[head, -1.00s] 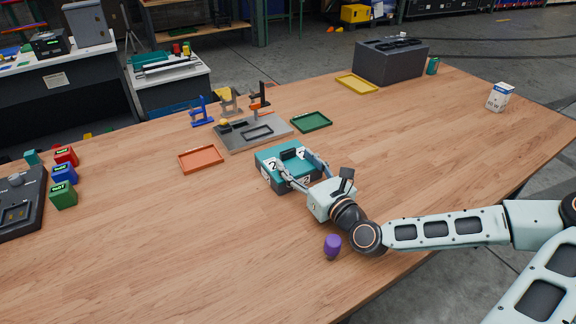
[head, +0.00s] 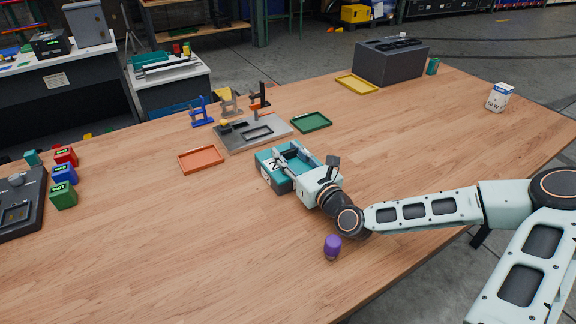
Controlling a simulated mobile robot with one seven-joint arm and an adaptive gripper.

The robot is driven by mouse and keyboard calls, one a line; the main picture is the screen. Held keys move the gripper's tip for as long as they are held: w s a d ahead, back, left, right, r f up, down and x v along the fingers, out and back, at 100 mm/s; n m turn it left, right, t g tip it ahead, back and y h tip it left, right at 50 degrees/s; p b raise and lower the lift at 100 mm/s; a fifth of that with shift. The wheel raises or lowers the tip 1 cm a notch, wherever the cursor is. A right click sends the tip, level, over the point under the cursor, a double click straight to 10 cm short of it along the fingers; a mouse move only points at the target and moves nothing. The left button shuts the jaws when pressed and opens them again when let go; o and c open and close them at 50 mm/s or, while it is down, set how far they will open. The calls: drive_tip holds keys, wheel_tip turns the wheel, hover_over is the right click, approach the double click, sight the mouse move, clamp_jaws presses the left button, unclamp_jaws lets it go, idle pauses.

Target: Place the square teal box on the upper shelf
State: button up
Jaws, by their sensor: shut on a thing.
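The square teal box (head: 268,153) sits on the wooden table near the middle of the head view. It has dark lower sides and white number labels. My gripper (head: 287,158) reaches over the top of the box from the lower right. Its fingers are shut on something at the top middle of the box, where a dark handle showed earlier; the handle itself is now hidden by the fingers. The box appears to rest on the table. An upper shelf for it cannot be clearly made out in this view.
An orange tray (head: 201,159), a grey fixture plate (head: 238,138) and a green tray (head: 311,122) lie behind the box. A purple object (head: 332,246) stands close to my arm. A dark grey case (head: 391,62) stands at the back right. The table's front left is clear.

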sight(289, 160)
clamp_jaws()
drive_tip(key=shift+r, duration=0.2)
drive_tip(key=shift+r, duration=0.25)
drive_tip(key=r, duration=0.1)
drive_tip(key=r+p, duration=0.1)
drive_tip(key=r, duration=0.1)
drive_tip(key=shift+s+d+r, duration=0.2)
drive_tip(key=shift+s+r, duration=0.05)
drive_tip(key=shift+s, duration=0.1)
drive_tip(key=s+d+r+p, duration=0.4)
drive_tip(key=s+r+p, duration=0.4)
drive_tip(key=s+p, duration=0.4)
drive_tip(key=p, duration=0.5)
drive_tip(key=shift+d+r+p, duration=0.25)
drive_tip(key=shift+r+p, duration=0.1)
